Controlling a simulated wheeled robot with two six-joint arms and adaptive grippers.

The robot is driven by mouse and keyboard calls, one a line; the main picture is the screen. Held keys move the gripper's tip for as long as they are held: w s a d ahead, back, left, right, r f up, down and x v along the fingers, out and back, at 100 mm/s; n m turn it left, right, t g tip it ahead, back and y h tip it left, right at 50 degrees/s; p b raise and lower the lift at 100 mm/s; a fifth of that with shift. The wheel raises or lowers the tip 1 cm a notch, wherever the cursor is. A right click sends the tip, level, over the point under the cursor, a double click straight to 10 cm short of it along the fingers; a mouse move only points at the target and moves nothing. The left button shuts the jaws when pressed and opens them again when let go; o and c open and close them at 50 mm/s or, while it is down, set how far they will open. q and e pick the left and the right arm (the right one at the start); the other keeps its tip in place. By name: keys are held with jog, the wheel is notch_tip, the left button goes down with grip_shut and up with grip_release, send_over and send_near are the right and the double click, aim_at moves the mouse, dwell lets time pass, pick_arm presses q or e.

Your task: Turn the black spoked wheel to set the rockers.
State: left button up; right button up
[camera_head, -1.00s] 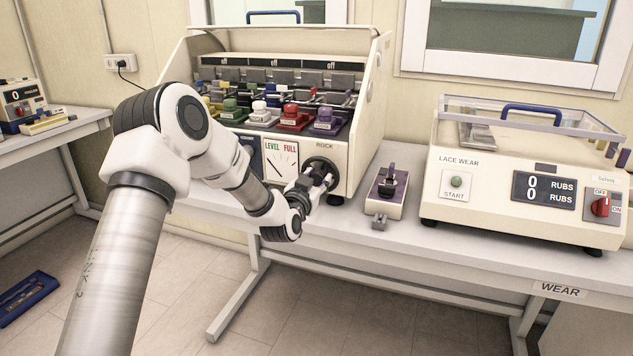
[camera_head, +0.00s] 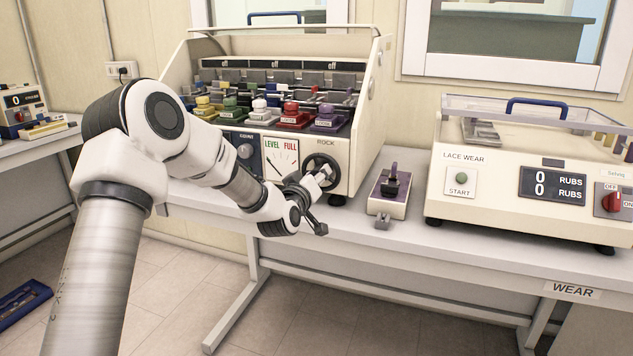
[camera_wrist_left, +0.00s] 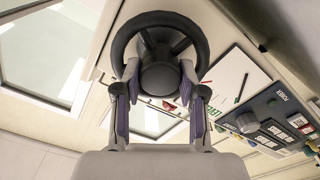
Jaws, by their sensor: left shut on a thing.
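The black spoked wheel (camera_head: 322,155) is on the front panel of the cream machine, under the word ROCK. In the left wrist view its ring (camera_wrist_left: 160,18) and dark round hub (camera_wrist_left: 160,78) fill the top middle. My left gripper (camera_head: 325,177) is at the wheel. In the left wrist view its two fingers (camera_wrist_left: 159,82) stand on either side of the hub, shut on it. A white gauge (camera_head: 281,158) marked LEVEL and FULL is left of the wheel. Coloured shoe pieces (camera_head: 291,115) sit in a row in the machine. My right gripper is out of view.
The LACE WEAR machine (camera_head: 500,205) stands farther right. A side table (camera_head: 40,138) is at the left.

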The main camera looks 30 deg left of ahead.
pick_arm(q)
jog(key=shift+f+n, duration=0.1)
jog(key=shift+n, duration=0.2)
jog(key=o, duration=1.1)
jog(key=shift+w, duration=0.1)
jog(key=shift+o, duration=0.2)
jog(key=v, duration=1.2)
jog(key=shift+f, duration=0.1)
